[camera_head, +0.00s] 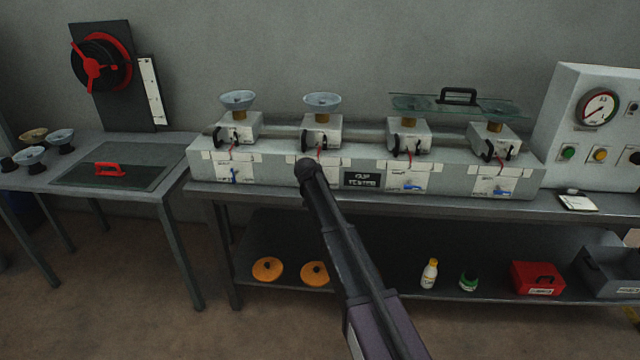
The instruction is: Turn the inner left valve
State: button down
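The cup tester (363,179) is a long grey bench unit with several stations in a row. On the inner left station (320,135), my arm covers the front label area, so its valve is hidden. Blue valve handles show on the far left station (232,175), the inner right station (411,187) and the far right station (501,191). The dark end of my arm, with my gripper (308,170), overlaps the front of the inner left station. I cannot make out its fingers, or whether it touches the valve.
A clear plate with a black handle (459,96) lies across the two right stations. Glass bowls (322,103) top the left two. A gauge panel (598,107) stands at right. A side table (150,179) with a red handle stands at left. The lower shelf holds orange discs, bottles and boxes.

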jog(key=shift+s, duration=0.1)
jog(key=c, duration=0.6)
grip_release()
